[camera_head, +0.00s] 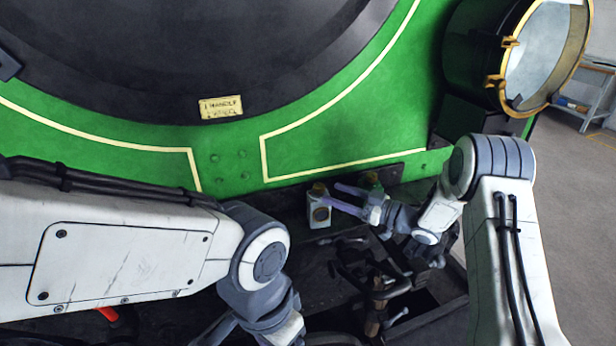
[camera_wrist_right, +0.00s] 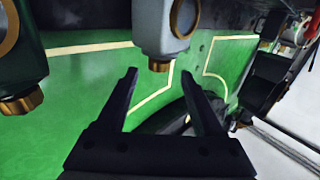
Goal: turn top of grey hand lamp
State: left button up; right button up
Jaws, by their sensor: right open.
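The grey hand lamp (camera_head: 319,212) stands upright on the dark ledge in front of the green plate, with a brass top (camera_head: 318,189). In the right wrist view the grey lamp (camera_wrist_right: 166,28) appears upside down, its brass top (camera_wrist_right: 158,66) between the fingertips in the picture. My right gripper (camera_head: 333,194) is open, reaching from the right with its fingertips close to the lamp's top. The right wrist view shows nothing clasped between the fingers (camera_wrist_right: 160,75); contact cannot be told. My left arm enters from the left; its gripper fingers are out of view.
A green lamp (camera_wrist_right: 20,60) with a brass top stands beside the grey one, partly behind my right gripper in the head view (camera_head: 371,182). Dark coupling parts (camera_head: 370,285) lie below the ledge. A large brass-rimmed headlamp (camera_head: 505,60) is at upper right.

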aim_at(308, 191)
jog(key=p+x, duration=0.2)
jog(key=x, duration=0.6)
jog(key=shift+w, duration=0.2)
jog(key=shift+w+a, duration=0.25)
jog(key=shift+a, duration=0.35)
grip_shut()
